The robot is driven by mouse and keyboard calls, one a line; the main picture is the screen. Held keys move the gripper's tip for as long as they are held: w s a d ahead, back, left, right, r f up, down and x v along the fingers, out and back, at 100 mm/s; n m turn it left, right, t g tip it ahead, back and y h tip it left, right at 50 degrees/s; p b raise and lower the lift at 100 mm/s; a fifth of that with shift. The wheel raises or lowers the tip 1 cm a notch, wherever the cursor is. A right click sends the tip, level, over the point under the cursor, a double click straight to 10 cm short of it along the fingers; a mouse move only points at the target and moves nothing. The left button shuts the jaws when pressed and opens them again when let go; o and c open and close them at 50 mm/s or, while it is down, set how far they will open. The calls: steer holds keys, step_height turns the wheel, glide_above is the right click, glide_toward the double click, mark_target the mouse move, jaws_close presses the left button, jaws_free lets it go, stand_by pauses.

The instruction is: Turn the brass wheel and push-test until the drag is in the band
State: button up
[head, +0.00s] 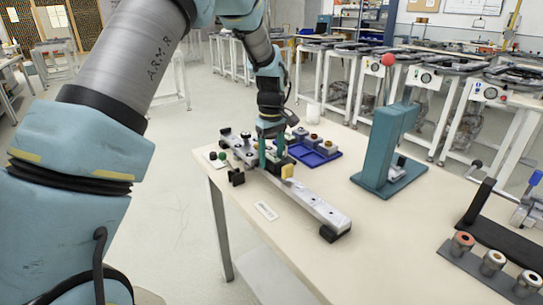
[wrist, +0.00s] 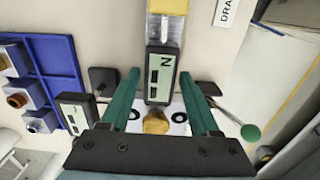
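A grey metal rail (head: 312,205) lies along the table. My gripper (head: 272,158) is over its far part, pointing down. In the wrist view my gripper (wrist: 158,110) has two green fingers standing wide apart. The brass wheel (wrist: 156,123) is between them, with a visible gap on each side. The head view does not show it clearly. A yellow block (head: 287,171) sits on the rail, and shows at the top of the wrist view (wrist: 168,6). A display marked N (wrist: 160,75) lies beyond the wheel; its value is unreadable.
A second small display (wrist: 77,112) is left of the fingers. A green ball knob (wrist: 250,132) is to the right. A blue tray (head: 325,155) with small blocks lies behind the rail. A teal press (head: 385,150) stands to the right. The table front is clear around a white label (head: 266,211).

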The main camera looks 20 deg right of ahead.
jaws_close()
stand_by(1.1)
